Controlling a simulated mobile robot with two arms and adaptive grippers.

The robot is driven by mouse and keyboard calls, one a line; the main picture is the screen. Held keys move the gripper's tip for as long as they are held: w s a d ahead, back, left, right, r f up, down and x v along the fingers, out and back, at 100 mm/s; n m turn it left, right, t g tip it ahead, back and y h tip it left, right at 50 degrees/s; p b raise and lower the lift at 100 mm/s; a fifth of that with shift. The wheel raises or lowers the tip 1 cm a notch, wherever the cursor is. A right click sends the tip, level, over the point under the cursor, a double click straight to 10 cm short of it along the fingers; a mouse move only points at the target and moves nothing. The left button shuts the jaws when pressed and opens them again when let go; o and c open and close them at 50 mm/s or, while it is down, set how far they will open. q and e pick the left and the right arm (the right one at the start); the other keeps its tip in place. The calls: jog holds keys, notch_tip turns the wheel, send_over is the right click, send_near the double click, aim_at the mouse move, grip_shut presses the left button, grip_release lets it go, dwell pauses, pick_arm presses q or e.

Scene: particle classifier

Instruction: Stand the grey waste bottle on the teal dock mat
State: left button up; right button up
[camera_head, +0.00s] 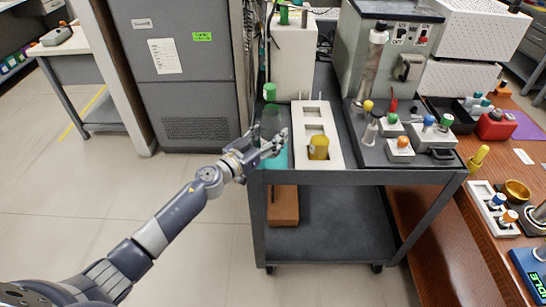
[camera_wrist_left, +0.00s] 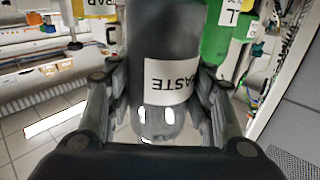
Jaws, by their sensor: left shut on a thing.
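The grey waste bottle (camera_head: 272,120) is upright at the left end of the cart top, dark and partly hidden by my gripper. In the left wrist view the bottle (camera_wrist_left: 165,45) is dark grey with a white label, partly readable as "WASTE". My left gripper (camera_head: 275,145) is shut on it, with one finger on each side. The teal dock mat (camera_head: 276,160) lies on the cart's left part, below and around the gripper. I cannot tell whether the bottle's base touches the mat. My right gripper is not in view.
A white rack (camera_head: 318,160) holding a yellow-topped bottle (camera_head: 319,147) stands just right of the mat. A green-capped bottle (camera_head: 270,92) is close behind. A grey cabinet (camera_head: 187,70) stands at left.

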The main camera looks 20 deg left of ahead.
pick_arm(q)
jog(key=shift+f, duration=0.65)
jog(key=shift+d+f+b, duration=0.15)
jog(key=shift+f+b, duration=0.3)
jog(key=shift+b, duration=0.1)
notch_tip(320, 180, down, 3)
jog(key=shift+b, duration=1.05)
jog(key=shift+r, duration=0.1)
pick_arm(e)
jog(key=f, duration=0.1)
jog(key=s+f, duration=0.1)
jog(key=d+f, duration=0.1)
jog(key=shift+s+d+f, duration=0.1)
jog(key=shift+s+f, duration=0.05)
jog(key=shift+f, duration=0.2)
pick_arm(q)
jog(key=shift+s, duration=0.1)
